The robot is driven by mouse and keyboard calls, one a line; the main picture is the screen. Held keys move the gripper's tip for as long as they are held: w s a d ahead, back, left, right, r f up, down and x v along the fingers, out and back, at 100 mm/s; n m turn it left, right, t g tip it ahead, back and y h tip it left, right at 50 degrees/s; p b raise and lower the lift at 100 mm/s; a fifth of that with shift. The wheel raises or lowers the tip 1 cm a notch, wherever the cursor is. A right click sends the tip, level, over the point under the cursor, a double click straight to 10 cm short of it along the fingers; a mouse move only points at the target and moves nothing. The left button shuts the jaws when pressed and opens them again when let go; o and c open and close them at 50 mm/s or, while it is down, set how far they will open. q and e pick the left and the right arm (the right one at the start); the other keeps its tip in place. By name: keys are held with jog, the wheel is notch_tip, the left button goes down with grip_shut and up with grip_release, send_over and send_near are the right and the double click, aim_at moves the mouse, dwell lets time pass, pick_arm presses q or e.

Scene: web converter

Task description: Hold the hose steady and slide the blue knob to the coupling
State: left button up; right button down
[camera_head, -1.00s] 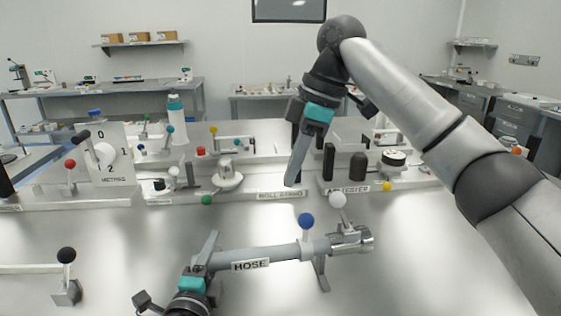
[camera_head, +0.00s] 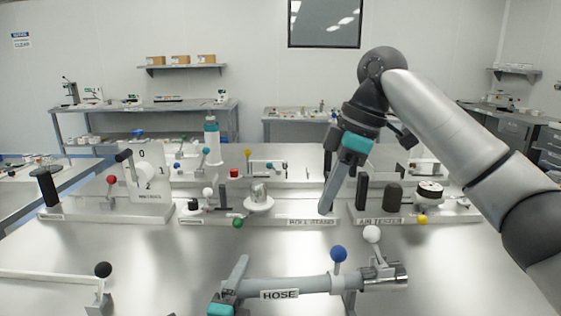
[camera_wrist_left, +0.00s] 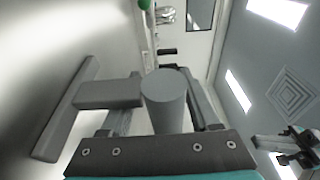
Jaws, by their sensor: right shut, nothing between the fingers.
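The grey hose (camera_head: 312,284) with a HOSE label lies level at the front of the bench. The blue knob (camera_head: 339,254) stands upright on a collar near its right end. The metal coupling (camera_head: 392,278) is just right of it, with a small gap between knob and coupling. My left gripper (camera_head: 234,283) is at the hose's left end, its fingers on either side. In the left wrist view the hose's round end (camera_wrist_left: 165,88) sits between the fingers, which look closed on it. My right gripper (camera_head: 327,208) is shut and empty, pointing down behind and above the blue knob.
A white ball knob (camera_head: 372,233) stands on a stem by the coupling. A support (camera_head: 349,304) is under the hose. A black-knobbed lever (camera_head: 103,270) is at front left. The roll stand (camera_head: 259,198) and air tester (camera_head: 393,197) are behind. The bench between is clear.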

pick_arm(q)
jog(key=shift+o, duration=0.8)
jog(key=shift+r, duration=0.15)
jog(key=shift+s, duration=0.1)
jog(key=s, duration=0.4)
jog(key=s+a, duration=0.1)
jog(key=s, duration=0.2)
jog(key=s+a, duration=0.1)
jog(key=s, duration=0.3)
jog(key=shift+s+a, duration=0.15)
jog(key=shift+s, duration=0.15)
jog(key=shift+r, duration=0.15)
